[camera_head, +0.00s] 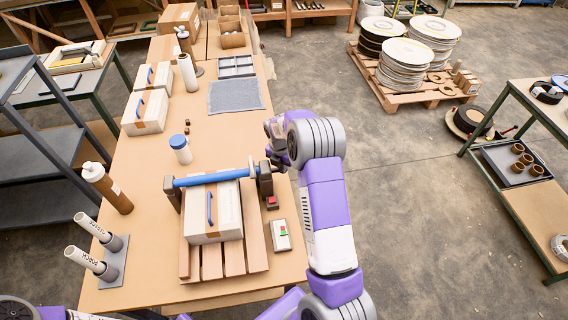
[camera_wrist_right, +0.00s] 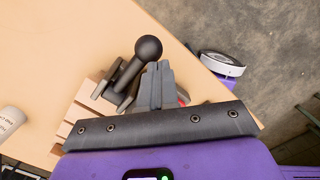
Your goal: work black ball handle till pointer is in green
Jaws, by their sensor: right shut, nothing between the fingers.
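The black ball handle (camera_wrist_right: 148,48) shows in the right wrist view as a dark ball on a short, tilted arm. In the head view it is hidden or too small to tell near my right gripper. My right gripper (camera_wrist_right: 158,78) is shut and empty, its fingertips close beside the ball; I cannot tell if they touch. In the head view the right gripper (camera_head: 273,160) is at the right end of the blue roller (camera_head: 210,177). A small pale box (camera_head: 281,236) carries green and red marks; no pointer can be made out. My left gripper is out of view.
A white carton (camera_head: 229,214) with a blue handle lies on a slatted wooden pallet (camera_head: 258,250) under the roller. A red button box (camera_head: 271,202) sits close to the gripper. A blue-capped jar (camera_head: 181,150) and a brown bottle (camera_head: 108,189) stand left. The bench's right edge is near.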

